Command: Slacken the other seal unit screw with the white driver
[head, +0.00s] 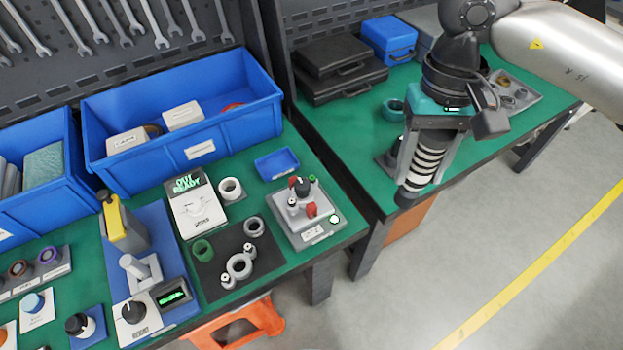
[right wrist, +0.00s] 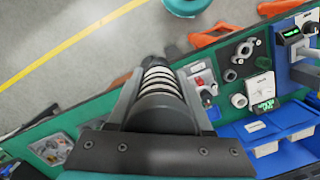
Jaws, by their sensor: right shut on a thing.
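My right gripper (head: 423,174) is shut on a black driver with white rings (head: 428,156). It holds the driver pointing down, slightly tilted, over the right-hand green bench near its front edge. The ringed driver also fills the middle of the right wrist view (right wrist: 162,88), between the two fingers. The grey seal unit (head: 238,266), a ring with two side lobes, lies on a black mat (head: 212,289). A small light screw head shows at each lobe; how tight they are cannot be told. The seal unit also shows in the right wrist view (right wrist: 244,51), well apart from the driver. My left gripper is not in view.
A grey fixture with red and black knobs (head: 305,213) stands right of the mat. A white readout box (head: 194,208) and blue bins (head: 190,150) stand behind. Black cases (head: 337,70) sit at the back of the right-hand bench. A gap separates the benches.

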